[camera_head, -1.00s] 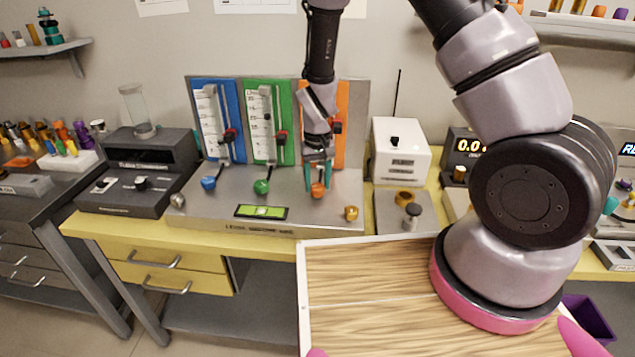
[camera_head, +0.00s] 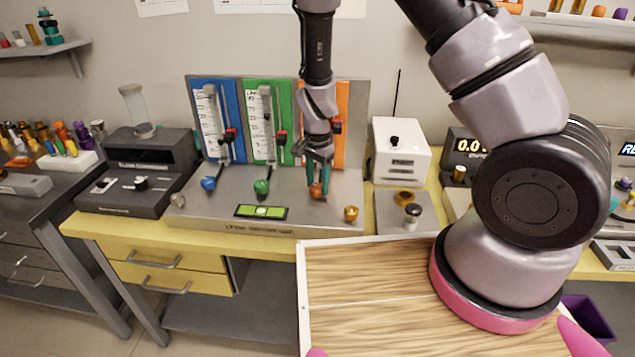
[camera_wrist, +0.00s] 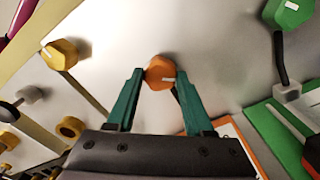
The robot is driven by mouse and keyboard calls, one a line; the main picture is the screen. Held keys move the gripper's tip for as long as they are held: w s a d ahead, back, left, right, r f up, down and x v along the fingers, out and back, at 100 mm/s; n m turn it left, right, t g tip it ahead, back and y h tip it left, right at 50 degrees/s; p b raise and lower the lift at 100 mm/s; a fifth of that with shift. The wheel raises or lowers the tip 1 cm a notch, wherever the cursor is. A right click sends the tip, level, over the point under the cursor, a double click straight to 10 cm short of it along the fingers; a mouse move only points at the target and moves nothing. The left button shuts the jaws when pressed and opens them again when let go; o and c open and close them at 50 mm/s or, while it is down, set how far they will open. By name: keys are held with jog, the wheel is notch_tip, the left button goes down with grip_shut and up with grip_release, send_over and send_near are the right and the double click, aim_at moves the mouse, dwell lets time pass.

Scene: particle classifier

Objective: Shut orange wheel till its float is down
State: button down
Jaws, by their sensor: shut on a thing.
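The orange wheel (camera_head: 316,191) sits on the grey metal base in front of the orange panel (camera_head: 343,115). My gripper (camera_head: 319,188) points down on the orange wheel, its teal fingers shut on it. The orange panel's scale and float are hidden behind my arm. The green wheel (camera_head: 261,187) and blue wheel (camera_head: 208,183) stand to the left, before their own panels.
A yellow knob (camera_head: 351,213) stands at the right front of the base. A white box (camera_head: 401,150) is just right of the panels. A wooden board (camera_head: 370,280) fills the near foreground.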

aim_at(317, 186)
jog(key=m, duration=0.5)
jog(key=shift+m, duration=0.3)
jog(key=m, duration=0.4)
jog(key=shift+m, duration=0.3)
jog(key=shift+c, duration=1.4)
grip_release()
notch_tip(317, 186, up, 11)
